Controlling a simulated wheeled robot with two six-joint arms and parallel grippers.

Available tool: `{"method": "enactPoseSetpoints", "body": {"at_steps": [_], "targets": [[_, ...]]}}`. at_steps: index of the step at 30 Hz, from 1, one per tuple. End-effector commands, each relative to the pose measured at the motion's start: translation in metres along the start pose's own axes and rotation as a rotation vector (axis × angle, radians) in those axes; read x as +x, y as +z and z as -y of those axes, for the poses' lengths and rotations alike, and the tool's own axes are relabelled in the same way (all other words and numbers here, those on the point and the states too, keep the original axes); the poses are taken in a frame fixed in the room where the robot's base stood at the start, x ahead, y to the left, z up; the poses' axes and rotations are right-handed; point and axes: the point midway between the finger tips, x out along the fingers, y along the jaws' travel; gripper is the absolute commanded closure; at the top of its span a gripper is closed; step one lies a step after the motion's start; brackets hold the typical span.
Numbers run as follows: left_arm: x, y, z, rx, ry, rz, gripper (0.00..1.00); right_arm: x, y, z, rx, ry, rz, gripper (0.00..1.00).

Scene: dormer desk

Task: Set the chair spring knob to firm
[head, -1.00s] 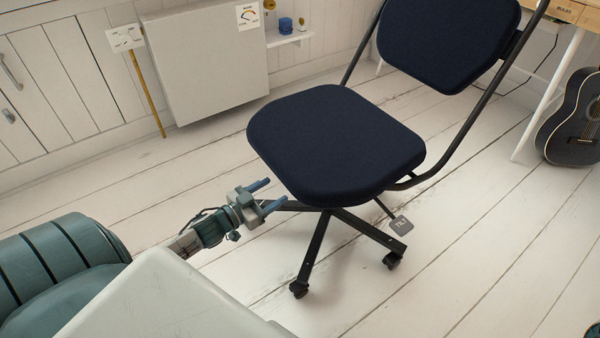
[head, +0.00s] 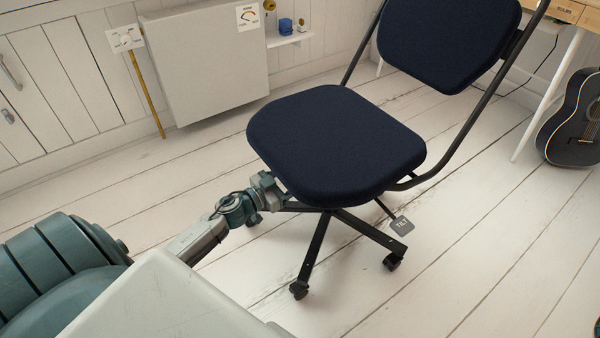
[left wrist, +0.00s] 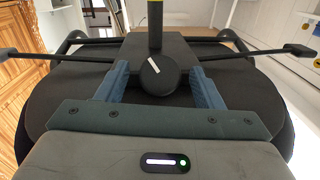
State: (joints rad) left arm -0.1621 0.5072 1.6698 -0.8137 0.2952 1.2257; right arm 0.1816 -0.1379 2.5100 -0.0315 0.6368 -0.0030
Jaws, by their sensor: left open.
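The dark blue office chair (head: 335,145) stands on the floor, seat turned toward me. In the left wrist view I see its dark underside (left wrist: 75,92) and a round black knob (left wrist: 160,77) with a slanted white line on its face. No setting words are readable around the knob. My left gripper (left wrist: 160,84) is open, its two blue fingers on either side of the knob. I cannot tell whether they touch it. In the head view my left gripper (head: 267,189) is at the seat's near-left edge, fingertips hidden under the seat. My right gripper is not in view.
The chair's wheeled legs (head: 314,255) spread below the seat. In the left wrist view rods (left wrist: 255,54) reach out to both sides. A guitar (head: 575,120) stands far right. The floor in front is clear.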

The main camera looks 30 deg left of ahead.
Motion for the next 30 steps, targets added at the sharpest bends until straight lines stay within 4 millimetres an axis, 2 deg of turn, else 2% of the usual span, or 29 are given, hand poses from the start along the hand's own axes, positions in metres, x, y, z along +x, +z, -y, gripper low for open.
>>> {"method": "enactPoseSetpoints", "body": {"at_steps": [3,9,19,20,26,30], "targets": [[0.015,-0.001,0.0,0.0,-0.001,-0.002,0.39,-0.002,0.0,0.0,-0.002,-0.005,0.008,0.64],[0.029,0.0,0.0,0.0,-0.001,-0.001,0.39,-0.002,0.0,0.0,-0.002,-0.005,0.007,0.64],[0.031,0.0,0.0,-0.001,0.0,0.001,0.39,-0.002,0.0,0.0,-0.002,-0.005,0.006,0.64],[0.031,0.0,0.0,-0.001,0.0,0.001,0.43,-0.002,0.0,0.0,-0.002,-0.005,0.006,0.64],[0.031,0.0,0.0,0.0,0.0,0.0,0.82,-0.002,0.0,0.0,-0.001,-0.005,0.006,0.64],[0.03,0.0,0.0,0.001,-0.001,0.0,0.84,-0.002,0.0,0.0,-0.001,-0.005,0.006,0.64]]}}
